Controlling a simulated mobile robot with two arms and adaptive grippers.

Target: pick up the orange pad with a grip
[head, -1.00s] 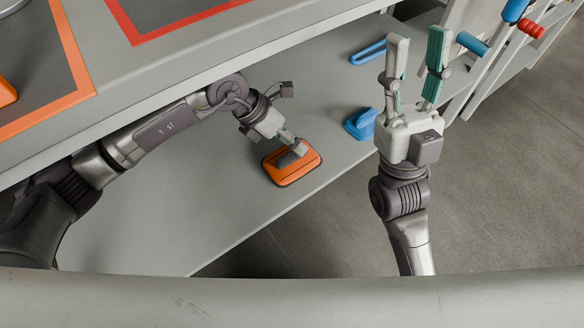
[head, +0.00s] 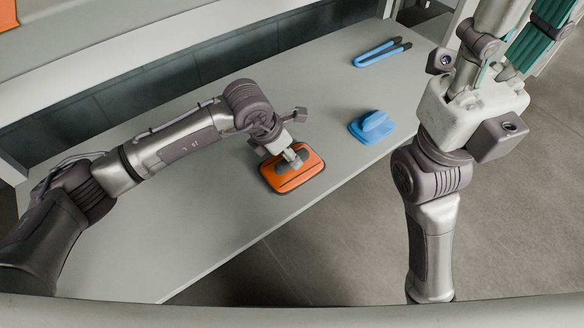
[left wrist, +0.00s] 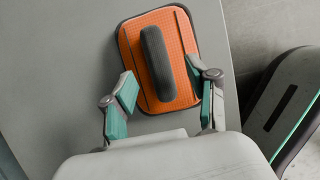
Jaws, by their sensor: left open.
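The orange pad (head: 285,181) lies on the grey shelf (head: 215,225), near its front edge. It has a dark grip bar along its top. My left gripper (head: 293,158) is right above it, its fingers pointing down and partly hiding the bar. In the left wrist view the pad (left wrist: 135,45) lies ahead with the dark grip (left wrist: 158,62) between my open left fingers (left wrist: 163,80). I see a gap on both sides of the grip. My right gripper (head: 512,50) is raised at the upper right, fingers apart and empty, tips cut off by the picture edge.
A blue pad with a handle (head: 371,126) lies right of the orange pad. A blue U-shaped tool (head: 381,52) lies farther back. The upper surface (head: 70,70) overhangs the shelf's back left. The shelf between is clear.

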